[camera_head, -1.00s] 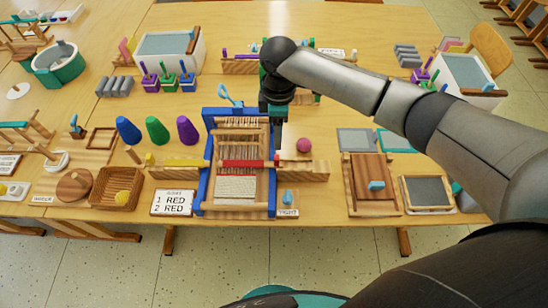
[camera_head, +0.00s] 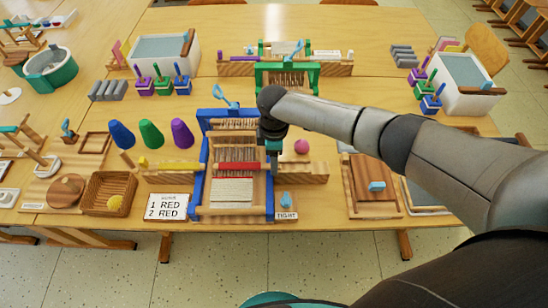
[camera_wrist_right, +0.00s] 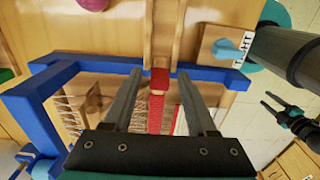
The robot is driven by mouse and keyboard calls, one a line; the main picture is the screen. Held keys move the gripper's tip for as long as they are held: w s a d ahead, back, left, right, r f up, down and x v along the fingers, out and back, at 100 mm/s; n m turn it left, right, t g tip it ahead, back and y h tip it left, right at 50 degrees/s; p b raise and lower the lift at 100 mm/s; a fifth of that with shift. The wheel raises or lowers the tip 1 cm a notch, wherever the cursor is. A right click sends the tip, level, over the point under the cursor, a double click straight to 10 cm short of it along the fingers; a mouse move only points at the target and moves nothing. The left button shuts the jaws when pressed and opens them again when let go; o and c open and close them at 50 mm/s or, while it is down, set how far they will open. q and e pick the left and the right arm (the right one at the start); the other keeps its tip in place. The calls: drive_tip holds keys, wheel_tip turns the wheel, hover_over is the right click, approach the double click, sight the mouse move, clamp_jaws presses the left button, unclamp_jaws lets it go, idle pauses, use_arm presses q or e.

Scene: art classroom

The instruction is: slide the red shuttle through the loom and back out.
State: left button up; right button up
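The blue-framed loom (camera_head: 203,190) stands at the middle of the front table, strung with pale threads. The red shuttle (camera_head: 240,167) lies crosswise in it; my gripper hides its right end in the head view. In the right wrist view, the shuttle (camera_wrist_right: 156,115) runs between my fingers, its end at the loom's blue side bar (camera_wrist_right: 215,75). My right gripper (camera_head: 273,168) is at the loom's right side. Its fingers (camera_wrist_right: 159,78) are open, with a gap on each side of the shuttle.
A wooden rail (camera_head: 303,172) extends right of the loom, with a pink ball (camera_head: 301,146) behind it. A yellow shuttle (camera_head: 180,166) lies left. A "1 RED 2 RED" card (camera_head: 167,207) and a "TIGHT" block (camera_head: 286,208) flank the loom. A green-framed loom (camera_head: 314,78) stands behind.

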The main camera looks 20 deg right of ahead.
clamp_jaws()
idle(1.3)
